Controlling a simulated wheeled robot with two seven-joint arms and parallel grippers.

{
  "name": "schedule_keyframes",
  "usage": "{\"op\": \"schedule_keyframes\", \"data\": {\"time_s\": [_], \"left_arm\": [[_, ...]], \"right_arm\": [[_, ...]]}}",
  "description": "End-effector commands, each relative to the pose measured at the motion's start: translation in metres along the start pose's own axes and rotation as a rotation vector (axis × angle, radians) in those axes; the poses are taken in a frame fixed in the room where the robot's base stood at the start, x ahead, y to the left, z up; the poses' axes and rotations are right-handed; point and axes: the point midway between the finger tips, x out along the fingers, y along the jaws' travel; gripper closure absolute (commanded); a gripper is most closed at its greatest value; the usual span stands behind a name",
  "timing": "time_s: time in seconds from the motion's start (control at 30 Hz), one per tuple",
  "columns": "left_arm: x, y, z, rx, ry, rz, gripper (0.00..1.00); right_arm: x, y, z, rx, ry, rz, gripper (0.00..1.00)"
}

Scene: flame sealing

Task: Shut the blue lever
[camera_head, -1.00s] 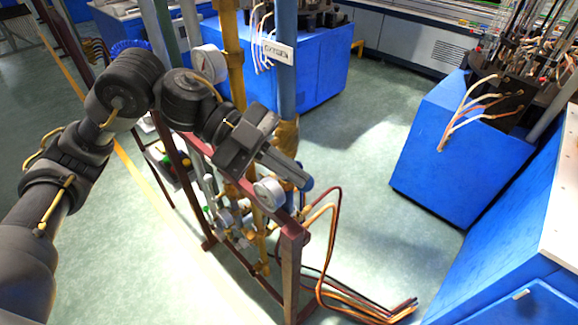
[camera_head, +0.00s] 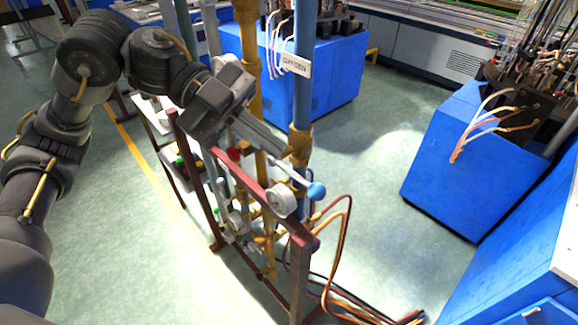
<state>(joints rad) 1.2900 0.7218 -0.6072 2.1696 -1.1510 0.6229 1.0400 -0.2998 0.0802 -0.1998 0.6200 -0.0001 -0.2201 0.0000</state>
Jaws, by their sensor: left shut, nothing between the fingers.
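The blue lever shows as a round blue knob (camera_head: 316,190) on a pale rod, beside the blue pipe (camera_head: 304,95) with the "OXYGEN" tag. My left gripper (camera_head: 292,166) reaches in from the upper left above the red frame. Its fingers are shut and empty, and their tips lie close to the rod, up and left of the knob. I cannot tell whether they touch it. The fingers cover part of the valve area behind them. My right gripper is out of view.
The dark red frame (camera_head: 300,240) carries a round gauge (camera_head: 282,203) just below my fingers. A red knob (camera_head: 233,154) sits left of them, near the yellow pipe (camera_head: 247,45). Hoses (camera_head: 335,240) hang at the right. Open floor lies between the frame and the blue cabinet (camera_head: 455,170).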

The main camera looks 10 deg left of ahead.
Motion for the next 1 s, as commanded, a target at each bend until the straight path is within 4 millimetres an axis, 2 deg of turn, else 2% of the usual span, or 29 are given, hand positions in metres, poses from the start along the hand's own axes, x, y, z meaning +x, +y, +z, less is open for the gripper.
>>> {"op": "schedule_keyframes", "data": {"time_s": [0.1,0.3,1.0], "left_arm": [[-0.018,-0.001,-0.004,0.001,-0.002,-0.003,1.0],[-0.035,-0.003,-0.01,0.0,-0.001,-0.001,1.0],[-0.037,-0.003,-0.011,0.0,0.0,0.0,1.0]], "right_arm": [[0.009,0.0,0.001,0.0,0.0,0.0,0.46],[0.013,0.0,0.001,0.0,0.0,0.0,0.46],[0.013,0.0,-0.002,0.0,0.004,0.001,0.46]]}}
